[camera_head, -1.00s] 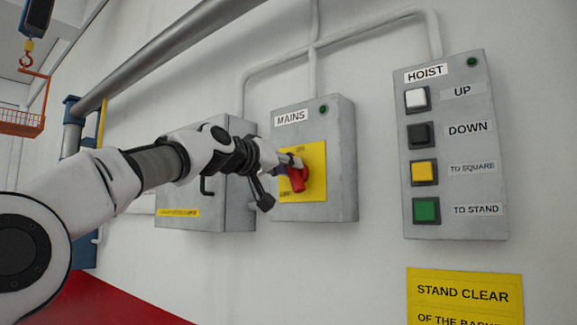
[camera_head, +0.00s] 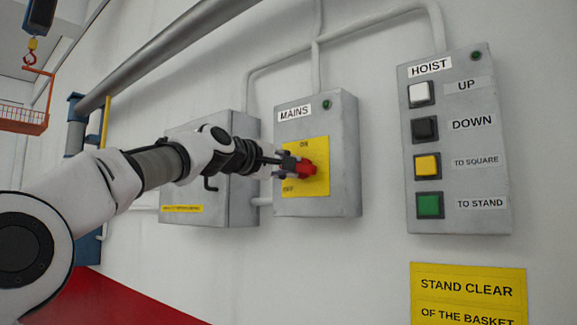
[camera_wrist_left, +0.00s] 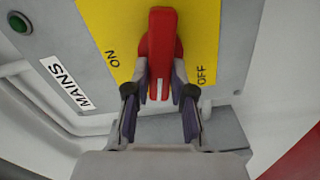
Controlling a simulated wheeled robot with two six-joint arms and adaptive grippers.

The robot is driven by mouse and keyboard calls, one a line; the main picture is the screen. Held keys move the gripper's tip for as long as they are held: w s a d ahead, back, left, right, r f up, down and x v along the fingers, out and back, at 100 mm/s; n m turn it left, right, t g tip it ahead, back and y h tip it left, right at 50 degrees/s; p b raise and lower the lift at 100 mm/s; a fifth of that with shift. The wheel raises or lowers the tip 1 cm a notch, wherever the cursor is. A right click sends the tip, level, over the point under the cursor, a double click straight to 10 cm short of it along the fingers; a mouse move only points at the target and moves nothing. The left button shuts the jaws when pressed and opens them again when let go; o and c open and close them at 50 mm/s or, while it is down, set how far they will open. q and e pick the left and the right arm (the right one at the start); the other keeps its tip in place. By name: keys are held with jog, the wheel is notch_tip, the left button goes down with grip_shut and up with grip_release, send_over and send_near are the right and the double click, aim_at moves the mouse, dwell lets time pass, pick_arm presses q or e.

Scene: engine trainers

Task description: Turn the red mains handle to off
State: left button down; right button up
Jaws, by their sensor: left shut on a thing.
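The red mains handle (camera_head: 307,170) sits on a yellow plate (camera_head: 319,150) on the grey MAINS box (camera_head: 345,150). The plate reads ON at the top and OFF at the lower left. My left gripper (camera_head: 287,166) is shut on the handle, partly covering it in the head view. In the left wrist view the red handle (camera_wrist_left: 161,55) lies between the two fingers of my left gripper (camera_wrist_left: 159,95). A white mark shows on its near end; ON is to its left and OFF to its right. My right gripper is not in view.
The HOIST panel (camera_head: 457,145) with several buttons is to the right. A yellow STAND CLEAR sign (camera_head: 468,295) hangs below it.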

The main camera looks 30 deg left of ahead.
pick_arm(q)
jog(key=shift+f+n, duration=0.1)
jog(key=shift+n, duration=1.5)
jog(key=c, duration=1)
grip_release()
jog(key=shift+w, duration=0.1)
